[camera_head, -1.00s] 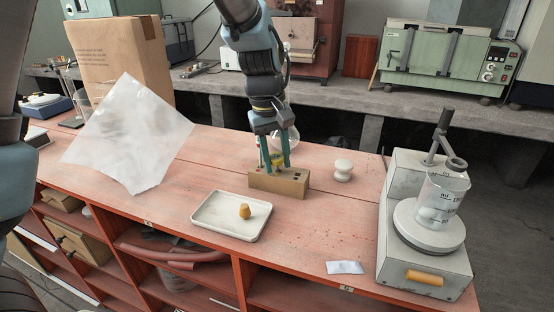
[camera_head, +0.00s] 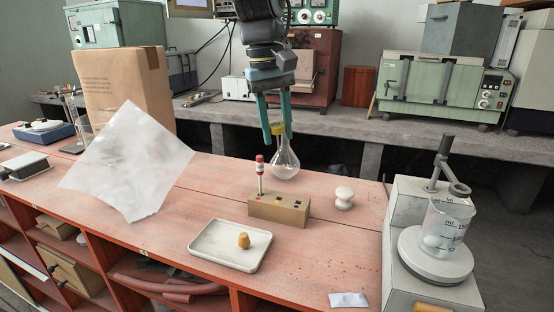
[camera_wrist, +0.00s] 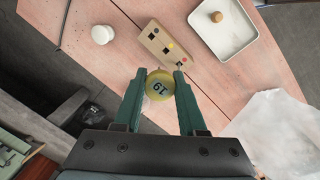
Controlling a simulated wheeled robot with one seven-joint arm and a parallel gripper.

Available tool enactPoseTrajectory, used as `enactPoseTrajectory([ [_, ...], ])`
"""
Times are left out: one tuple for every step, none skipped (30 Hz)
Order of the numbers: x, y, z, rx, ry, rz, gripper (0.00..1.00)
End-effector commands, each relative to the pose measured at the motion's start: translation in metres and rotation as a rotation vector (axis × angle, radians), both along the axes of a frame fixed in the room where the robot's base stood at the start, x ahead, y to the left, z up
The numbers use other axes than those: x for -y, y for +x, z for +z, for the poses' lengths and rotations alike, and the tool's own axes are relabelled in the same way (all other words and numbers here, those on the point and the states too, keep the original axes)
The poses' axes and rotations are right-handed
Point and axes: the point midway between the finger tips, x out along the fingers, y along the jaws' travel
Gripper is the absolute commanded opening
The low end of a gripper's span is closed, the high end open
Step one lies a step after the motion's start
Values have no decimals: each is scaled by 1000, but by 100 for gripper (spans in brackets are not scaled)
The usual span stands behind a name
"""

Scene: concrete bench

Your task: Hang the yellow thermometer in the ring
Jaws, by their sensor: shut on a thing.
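My gripper (camera_head: 276,134) is shut on the yellow thermometer (camera_head: 277,128) by its yellow head, above and behind the wooden block. In the wrist view the head (camera_wrist: 159,86), a round disc marked "19", sits between the fingertips (camera_wrist: 160,82). Its stem cannot be made out. The ring (camera_head: 459,189) is grey, at the end of an arm on the post of the apparatus at right, above a glass beaker (camera_head: 447,225). The gripper is well to the left of the ring. A red-topped thermometer (camera_head: 260,169) stands upright in the block (camera_head: 279,210).
A round glass flask (camera_head: 285,163) stands behind the block. A white tray (camera_head: 205,255) with a small yellow-brown piece (camera_head: 244,240) lies in front. A white knob-like object (camera_head: 344,198) is right of the block. A translucent sheet (camera_head: 125,165) stands at left.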

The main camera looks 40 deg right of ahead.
Motion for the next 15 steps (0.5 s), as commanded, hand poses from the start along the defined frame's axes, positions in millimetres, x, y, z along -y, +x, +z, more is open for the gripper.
enactPoseTrajectory([
  [1,1,10,2,-4,-1,0],
  [0,0,15,1,-3,-1,0],
  [0,0,22,1,-3,-1,0],
  [1,0,26,1,-3,-1,0],
  [1,0,30,0,-2,-1,0],
  [0,0,34,0,-2,-1,0],
  [1,0,37,0,-2,-1,0],
  [0,0,40,0,-2,-1,0],
  [0,0,43,0,-1,-1,0],
  [0,0,45,-1,0,-1,0],
  [0,0,47,-1,0,-1,0],
  [0,0,50,-1,0,-1,0],
  [0,0,53,-1,0,-1,0],
  [0,0,55,-1,0,-1,0],
  [0,-1,57,-1,0,-1,0],
])
